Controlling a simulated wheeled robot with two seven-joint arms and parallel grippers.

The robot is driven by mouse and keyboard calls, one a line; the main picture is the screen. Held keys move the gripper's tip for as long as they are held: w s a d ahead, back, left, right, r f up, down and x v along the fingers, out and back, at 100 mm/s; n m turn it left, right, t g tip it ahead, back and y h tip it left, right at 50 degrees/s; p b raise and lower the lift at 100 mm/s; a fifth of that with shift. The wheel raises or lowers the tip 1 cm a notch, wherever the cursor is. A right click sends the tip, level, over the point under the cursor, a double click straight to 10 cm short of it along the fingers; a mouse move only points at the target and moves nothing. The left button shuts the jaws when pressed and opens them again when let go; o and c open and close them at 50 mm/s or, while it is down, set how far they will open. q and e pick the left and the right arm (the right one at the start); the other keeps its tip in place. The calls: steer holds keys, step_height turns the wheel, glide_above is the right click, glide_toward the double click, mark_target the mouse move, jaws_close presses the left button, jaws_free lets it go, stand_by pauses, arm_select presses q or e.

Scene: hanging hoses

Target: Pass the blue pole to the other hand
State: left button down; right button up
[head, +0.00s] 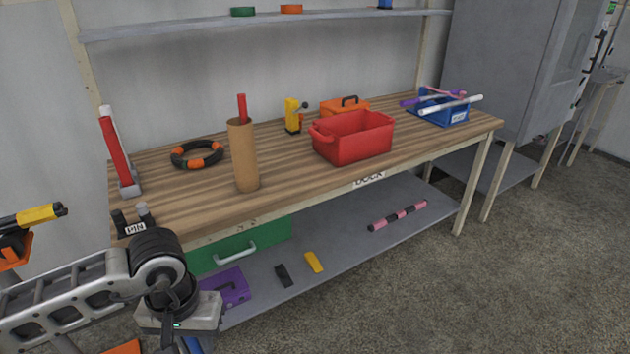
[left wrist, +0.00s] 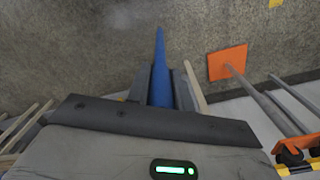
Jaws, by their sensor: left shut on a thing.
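The blue pole (left wrist: 160,75) shows in the left wrist view, pointing away between the two dark fingers of my left gripper (left wrist: 164,88). The gripper is shut on it. In the head view my left gripper (head: 183,318) is at the bottom, in front of the workbench, and its fingers are mostly hidden. Only a short bit of the blue pole (head: 192,345) shows below it, cut off by the picture edge. My right gripper is in neither view.
The wooden workbench (head: 290,190) holds a red bin (head: 353,138), a cardboard tube (head: 243,158) with a red rod, and a blue tray (head: 445,115) with rods. Its grey lower shelf (head: 340,245) carries a purple box (head: 228,286). Open floor lies at the right.

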arm_select(q)
step_height(320, 180, up, 10)
steer(key=w, duration=0.2)
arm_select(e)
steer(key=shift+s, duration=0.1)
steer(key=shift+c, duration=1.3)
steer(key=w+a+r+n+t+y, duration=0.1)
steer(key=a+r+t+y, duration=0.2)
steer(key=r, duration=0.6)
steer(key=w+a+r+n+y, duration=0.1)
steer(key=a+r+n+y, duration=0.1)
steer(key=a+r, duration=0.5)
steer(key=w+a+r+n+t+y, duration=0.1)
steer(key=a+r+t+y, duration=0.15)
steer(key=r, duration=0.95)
arm_select(q)
steer(key=w+d+r+m, duration=0.1)
steer(key=d+r, duration=0.3)
steer(key=d, duration=0.4)
steer(key=w+d+r+m, duration=0.1)
steer(key=d+r, duration=0.4)
steer(key=d, duration=0.2)
steer(key=shift+w+d, duration=0.3)
steer(key=shift+d, duration=0.1)
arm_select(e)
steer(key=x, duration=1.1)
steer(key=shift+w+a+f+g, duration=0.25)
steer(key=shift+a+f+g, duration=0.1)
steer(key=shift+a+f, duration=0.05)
